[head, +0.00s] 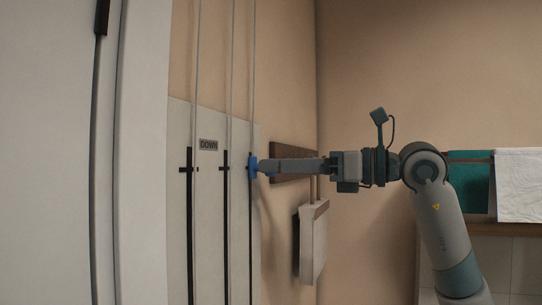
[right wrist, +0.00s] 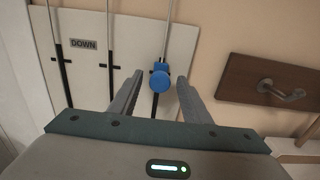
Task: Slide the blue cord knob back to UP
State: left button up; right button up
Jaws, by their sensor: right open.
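The blue cord knob (head: 253,166) sits on the rightmost of three cords on a pale wall panel (head: 208,124), a little below the height of the DOWN label (head: 208,145). In the right wrist view the knob (right wrist: 160,80) is round and stands out from a dark vertical slot. My right gripper (head: 262,166) reaches in from the right at the knob's height. Its two fingers (right wrist: 156,88) are open, one on each side of the knob, with gaps visible. Whether the fingertips reach past the knob is unclear. No UP label shows. My left gripper is not in view.
A dark wall board with a metal hook (right wrist: 288,95) is right of the panel. A pale box-like fixture (head: 313,242) hangs below it. Green (head: 468,184) and white towels (head: 518,186) are at the far right. A tall white door or cabinet (head: 50,150) fills the left.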

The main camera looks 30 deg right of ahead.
jog(key=shift+p+x, duration=0.35)
jog(key=shift+x, duration=0.8)
